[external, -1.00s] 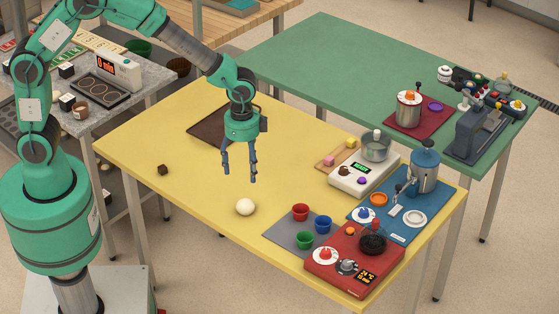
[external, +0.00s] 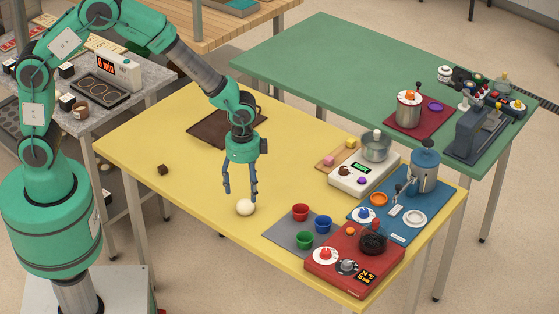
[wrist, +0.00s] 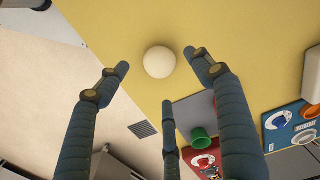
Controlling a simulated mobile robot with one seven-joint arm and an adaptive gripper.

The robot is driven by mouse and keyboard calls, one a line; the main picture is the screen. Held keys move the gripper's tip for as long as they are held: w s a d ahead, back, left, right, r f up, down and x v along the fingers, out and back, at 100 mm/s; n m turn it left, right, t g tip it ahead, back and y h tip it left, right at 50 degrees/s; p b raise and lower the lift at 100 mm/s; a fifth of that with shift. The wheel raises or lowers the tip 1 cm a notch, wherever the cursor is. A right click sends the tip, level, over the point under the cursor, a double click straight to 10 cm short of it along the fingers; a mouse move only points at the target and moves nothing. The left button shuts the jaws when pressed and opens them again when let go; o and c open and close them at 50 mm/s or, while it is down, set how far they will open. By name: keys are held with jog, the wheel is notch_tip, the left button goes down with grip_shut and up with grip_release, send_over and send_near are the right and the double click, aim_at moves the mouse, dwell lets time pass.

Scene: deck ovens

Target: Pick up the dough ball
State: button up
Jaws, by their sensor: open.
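In the wrist view the dough ball (wrist: 159,62) lies just beyond the fingertips, between the left and right fingers. My gripper (external: 241,195) is open and empty, pointing down just above and behind the ball. Its three blue-grey fingers (wrist: 160,85) are spread apart in the wrist view. Whether a fingertip touches the ball I cannot tell.
Red (external: 300,212), blue (external: 322,222) and green (external: 305,240) cups stand on a grey mat to the right. A red stove unit (external: 340,262) sits beyond them. A brown tray (external: 205,130) lies behind my gripper.

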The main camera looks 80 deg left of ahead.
aim_at(245, 202)
jog(key=shift+f, duration=0.45)
jog(key=shift+d+f+b, duration=0.15)
jog(key=shift+f+b, duration=0.7)
jog(key=shift+f, duration=1.75)
jog(key=c, duration=1.2)
